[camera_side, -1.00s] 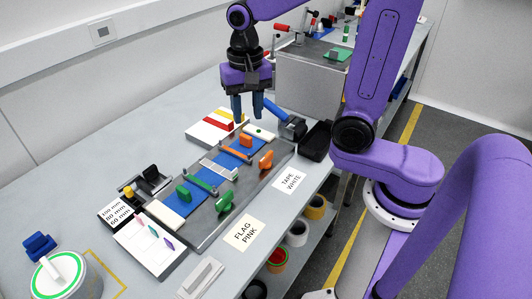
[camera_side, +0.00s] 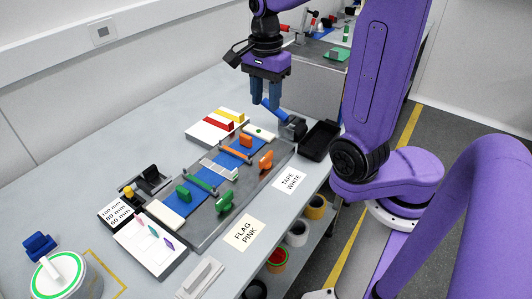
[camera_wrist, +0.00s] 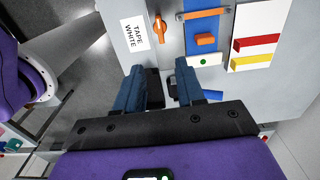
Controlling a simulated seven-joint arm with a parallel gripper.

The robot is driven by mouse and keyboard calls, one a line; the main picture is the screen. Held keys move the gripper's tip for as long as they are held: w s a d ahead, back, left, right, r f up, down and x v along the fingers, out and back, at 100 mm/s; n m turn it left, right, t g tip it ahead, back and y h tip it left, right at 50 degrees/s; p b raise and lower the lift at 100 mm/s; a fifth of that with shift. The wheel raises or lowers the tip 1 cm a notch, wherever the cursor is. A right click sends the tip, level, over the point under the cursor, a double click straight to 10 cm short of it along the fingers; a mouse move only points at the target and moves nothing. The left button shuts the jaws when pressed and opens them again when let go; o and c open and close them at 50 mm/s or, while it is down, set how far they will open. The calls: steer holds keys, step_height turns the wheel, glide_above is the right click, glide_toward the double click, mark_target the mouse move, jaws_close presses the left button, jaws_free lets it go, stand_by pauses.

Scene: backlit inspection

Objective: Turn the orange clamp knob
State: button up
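An orange clamp knob (camera_side: 266,160) stands at the right edge of the grey fixture plate, and shows in the wrist view (camera_wrist: 159,30) near the top. A second orange knob or block (camera_side: 245,140) stands on the blue strip, beside an orange bar (camera_side: 235,152); the block also shows in the wrist view (camera_wrist: 206,40). My gripper (camera_side: 264,106) hangs above the table, behind and above the orange knobs, touching neither. In the wrist view its blue fingers (camera_wrist: 159,72) are apart with nothing held between them.
A blue-handled tool with a black head (camera_side: 293,127) and a black tray (camera_side: 321,140) lie close to my gripper. Green knobs (camera_side: 224,201) stand farther along the plate (camera_side: 205,240). The TAPE WHITE card (camera_side: 290,181) lies in front.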

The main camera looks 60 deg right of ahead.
mark_target(266, 156)
step_height(266, 156, down, 17)
steer(key=shift+f, duration=0.15)
stand_by(0.6)
jaws_close()
